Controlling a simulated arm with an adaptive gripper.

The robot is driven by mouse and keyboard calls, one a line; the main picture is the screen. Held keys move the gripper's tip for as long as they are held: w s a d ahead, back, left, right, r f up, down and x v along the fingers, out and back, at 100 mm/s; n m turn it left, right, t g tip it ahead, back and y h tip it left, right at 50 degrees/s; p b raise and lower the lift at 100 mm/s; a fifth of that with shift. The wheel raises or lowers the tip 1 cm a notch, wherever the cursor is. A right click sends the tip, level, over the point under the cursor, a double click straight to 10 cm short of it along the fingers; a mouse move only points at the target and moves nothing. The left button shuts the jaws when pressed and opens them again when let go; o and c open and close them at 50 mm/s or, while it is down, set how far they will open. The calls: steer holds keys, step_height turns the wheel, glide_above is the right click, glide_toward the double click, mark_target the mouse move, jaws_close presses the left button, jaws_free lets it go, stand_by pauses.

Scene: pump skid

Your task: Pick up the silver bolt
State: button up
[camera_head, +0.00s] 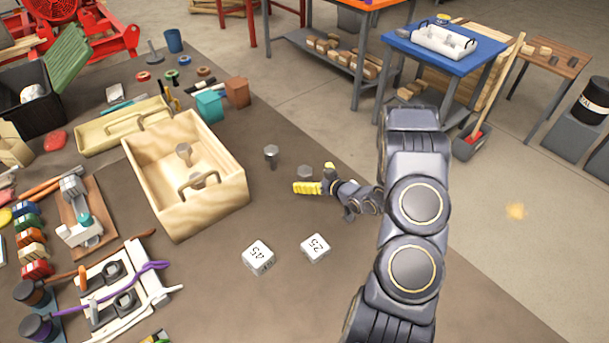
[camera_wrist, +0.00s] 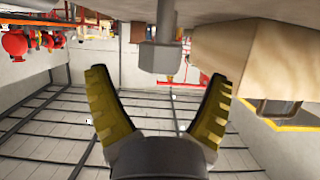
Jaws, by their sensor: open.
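A silver bolt (camera_head: 271,153) stands head-up on the dark table, right of the wooden box. Another grey hex head (camera_head: 304,173) is close to my gripper (camera_head: 316,179); what is below it is not clear. A further bolt (camera_head: 184,150) shows inside the box. My gripper has yellow fingers spread apart and points left, low over the table. In the wrist view, which shows the table at the top, a silver bolt (camera_wrist: 160,57) is ahead of the open gripper (camera_wrist: 158,80), centred between the fingertips. No contact shows. I cannot tell which head-view bolt this is.
The wooden box (camera_head: 222,195) stands left of my gripper; it also shows in the wrist view (camera_wrist: 215,45). Two white number blocks (camera_head: 258,258) (camera_head: 315,248) lie in front. Teal and brown containers (camera_head: 209,106) (camera_head: 238,92) stand behind. The table's right edge is near my arm.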

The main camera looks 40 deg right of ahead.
steer(key=x, duration=0.3)
steer(key=shift+w+f, duration=0.1)
steer(key=shift+c, duration=0.2)
steer(key=c, duration=1.2)
steer(key=shift+o, duration=0.2)
step_height(320, 180, up, 10)
steer(key=shift+r, duration=0.1)
